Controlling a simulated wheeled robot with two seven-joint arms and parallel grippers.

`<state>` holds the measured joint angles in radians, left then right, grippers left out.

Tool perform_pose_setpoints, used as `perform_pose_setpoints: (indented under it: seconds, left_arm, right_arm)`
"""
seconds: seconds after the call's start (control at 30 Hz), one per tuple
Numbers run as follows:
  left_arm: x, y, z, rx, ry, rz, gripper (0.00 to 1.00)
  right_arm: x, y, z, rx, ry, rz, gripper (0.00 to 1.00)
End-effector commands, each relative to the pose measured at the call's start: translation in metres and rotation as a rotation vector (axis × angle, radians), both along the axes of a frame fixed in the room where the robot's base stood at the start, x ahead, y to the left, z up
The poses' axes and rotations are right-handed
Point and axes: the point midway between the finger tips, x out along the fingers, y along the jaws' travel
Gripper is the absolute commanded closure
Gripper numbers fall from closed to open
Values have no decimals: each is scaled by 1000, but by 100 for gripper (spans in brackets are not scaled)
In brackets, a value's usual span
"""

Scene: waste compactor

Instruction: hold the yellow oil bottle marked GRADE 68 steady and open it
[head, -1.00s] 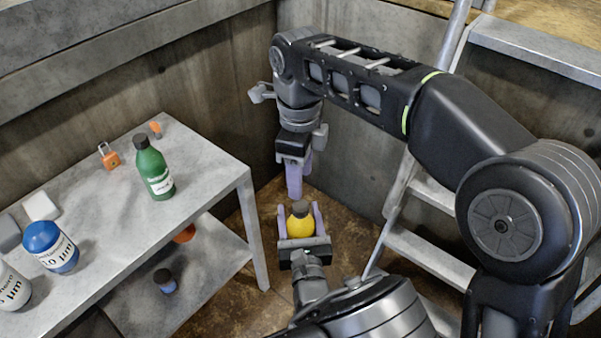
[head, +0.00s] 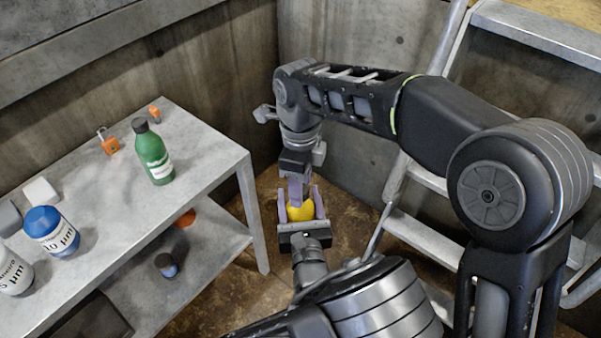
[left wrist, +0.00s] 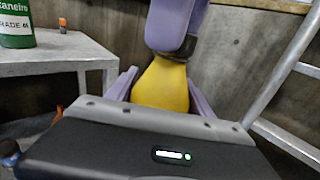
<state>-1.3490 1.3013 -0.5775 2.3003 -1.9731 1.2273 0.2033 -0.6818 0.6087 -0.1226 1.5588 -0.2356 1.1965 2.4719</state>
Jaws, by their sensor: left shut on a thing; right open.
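The yellow oil bottle (head: 301,211) stands between the fingers of my left gripper (head: 300,208), which is shut on it off the table. In the left wrist view the yellow body (left wrist: 163,85) shows between the two purple fingers, with part of its dark cap (left wrist: 181,47). My right gripper (head: 296,190) points down from above, its purple fingers at the cap and hiding most of it. It is open; I cannot tell whether its fingers touch the cap. The GRADE 68 marking is not visible.
A small dark-capped bottle (head: 166,265) stands on the lower shelf. A metal ladder (head: 425,235) is at right, near concrete walls.

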Motion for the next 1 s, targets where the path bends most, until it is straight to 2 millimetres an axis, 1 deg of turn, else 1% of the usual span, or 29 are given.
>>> perform_pose_setpoints:
  seconds: [0.27,0.87,1.0]
  left_arm:
    - [0,0,1,-1,-2,0,100]
    - [0,0,1,-1,-2,0,100]
    - [0,0,1,-1,-2,0,100]
  right_arm:
    - [0,0,-2,0,-1,0,51]
    - [0,0,-1,0,-1,0,100]
    - [0,0,-1,1,-1,0,100]
